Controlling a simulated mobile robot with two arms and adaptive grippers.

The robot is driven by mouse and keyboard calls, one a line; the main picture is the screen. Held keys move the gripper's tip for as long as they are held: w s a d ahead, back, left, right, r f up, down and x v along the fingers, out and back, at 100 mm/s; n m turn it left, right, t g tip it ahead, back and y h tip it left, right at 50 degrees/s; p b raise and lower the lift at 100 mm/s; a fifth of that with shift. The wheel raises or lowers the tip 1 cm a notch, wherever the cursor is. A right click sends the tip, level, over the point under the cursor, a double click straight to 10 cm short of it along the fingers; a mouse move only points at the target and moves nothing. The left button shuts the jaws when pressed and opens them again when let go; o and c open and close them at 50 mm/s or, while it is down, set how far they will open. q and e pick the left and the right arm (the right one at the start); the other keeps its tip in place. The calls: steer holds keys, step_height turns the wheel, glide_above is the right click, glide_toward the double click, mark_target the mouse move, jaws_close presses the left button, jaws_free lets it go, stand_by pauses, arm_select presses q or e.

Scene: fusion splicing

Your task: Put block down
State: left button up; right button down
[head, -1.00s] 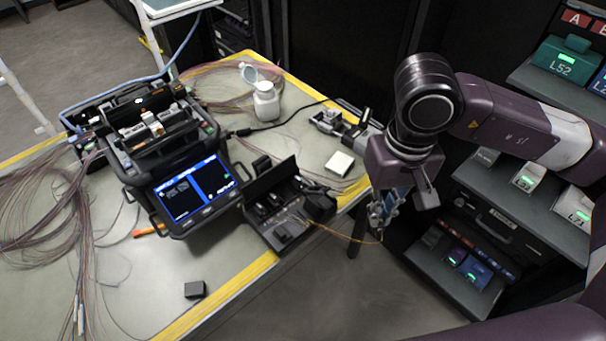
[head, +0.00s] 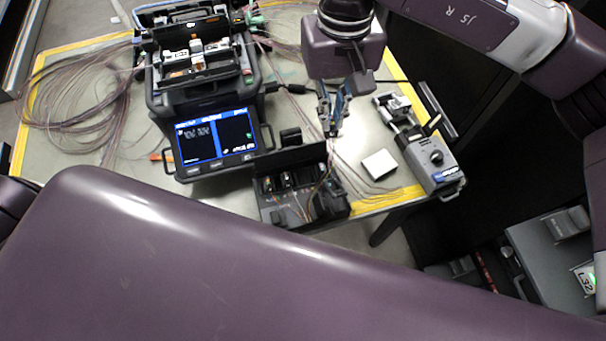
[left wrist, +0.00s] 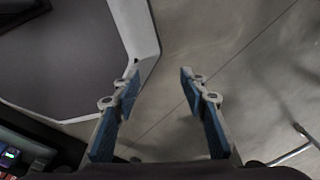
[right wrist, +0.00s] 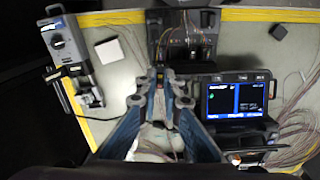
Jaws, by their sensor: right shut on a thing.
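My right gripper (head: 332,128) hangs over the table, above the back of the open dark case (head: 290,200). In the right wrist view its fingertips (right wrist: 162,88) are close together with a small dark block (right wrist: 160,78) between them. Most of that block is hidden by the fingers, and its exact shape cannot be told. My left gripper shows only in the left wrist view (left wrist: 158,85); its blue-padded fingers are wide apart and empty above the grey floor. A white square block (head: 380,164) lies on the table right of the case.
The fusion splicer (head: 215,135) with its lit screen stands left of the case. A grey tool with a round knob (head: 432,160) sits at the table's right edge. Loose fibres (head: 80,110) spread at the left. A small dark box (right wrist: 282,32) lies on bare table.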

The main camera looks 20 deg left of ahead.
steer(key=shift+n, duration=0.5)
steer(key=a+f+p, duration=0.1)
steer(key=f, duration=0.4)
steer(key=a+f+p, duration=0.2)
steer(key=f, duration=0.2)
steer(key=s+a+f+p, duration=0.1)
steer(key=f, duration=0.4)
steer(key=shift+a+f, duration=0.25)
steer(key=shift+f, duration=0.1)
step_height(320, 180, down, 4)
steer(key=shift+p, duration=0.85)
steer(key=shift+f, duration=0.3)
arm_select(q)
steer(key=r, duration=0.3)
steer(key=w+r, duration=0.1)
steer(key=r, duration=0.1)
steer(key=shift+d+r, duration=0.3)
steer(key=shift+r, duration=0.05)
